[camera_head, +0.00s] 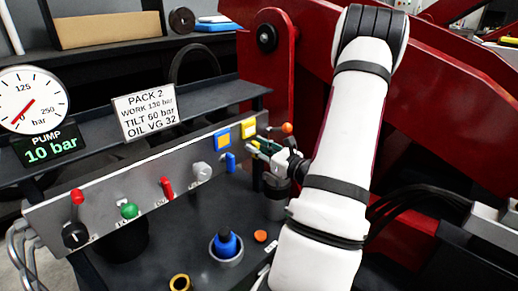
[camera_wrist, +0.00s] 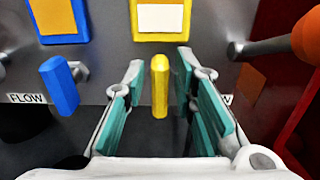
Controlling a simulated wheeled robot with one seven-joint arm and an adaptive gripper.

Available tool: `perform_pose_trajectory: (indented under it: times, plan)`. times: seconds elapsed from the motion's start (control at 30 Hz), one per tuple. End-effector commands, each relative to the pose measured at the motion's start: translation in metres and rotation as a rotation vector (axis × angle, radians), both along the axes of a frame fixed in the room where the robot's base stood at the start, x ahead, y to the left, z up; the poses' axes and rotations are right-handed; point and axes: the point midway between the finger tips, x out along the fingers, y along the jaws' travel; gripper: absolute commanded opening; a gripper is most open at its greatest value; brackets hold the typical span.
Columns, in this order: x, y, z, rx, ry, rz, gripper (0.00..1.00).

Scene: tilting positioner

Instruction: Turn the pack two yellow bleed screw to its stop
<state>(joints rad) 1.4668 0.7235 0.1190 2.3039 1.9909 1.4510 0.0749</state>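The yellow bleed screw (camera_wrist: 160,86) shows in the wrist view as an upright yellow bar handle on the grey panel, below a yellow-framed plate (camera_wrist: 160,18). My gripper (camera_wrist: 166,92) is open, with one teal-padded finger to the left of the yellow handle and one to the right. Gaps show on both sides, so neither finger appears to touch it. In the head view my gripper (camera_head: 262,147) is at the right end of the panel, and I cannot make out the yellow handle there. The yellow-framed plate (camera_head: 248,128) shows just above my gripper.
A blue handle (camera_wrist: 60,86) stands left of my gripper; an orange-knobbed lever (camera_wrist: 285,45) juts out at the right. Red, green and grey controls line the panel (camera_head: 100,200). A sign (camera_head: 144,115) reads PACK 2. The pump display (camera_head: 50,149) reads 10 bar. A red frame (camera_head: 440,90) stands behind.

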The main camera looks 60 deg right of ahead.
Motion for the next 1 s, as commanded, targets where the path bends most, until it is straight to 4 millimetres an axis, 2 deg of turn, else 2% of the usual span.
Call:
perform_pose_trajectory:
  times: [0.03, 0.07, 0.1, 0.57, 1.0]
  plan:
    - [-0.0002, 0.0000, 0.0000, 0.000, 0.000, 0.000, 0.08]
    - [-0.0002, 0.0000, 0.0000, 0.000, 0.000, 0.000, 0.01]
    - [-0.0002, 0.0000, -0.0001, 0.000, 0.000, 0.000, 0.00]
    - [-0.0008, -0.0008, 0.0013, 0.062, -0.014, 0.000, 0.00]
    - [-0.0030, -0.0056, 0.0016, 0.406, -0.095, -0.001, 0.00]
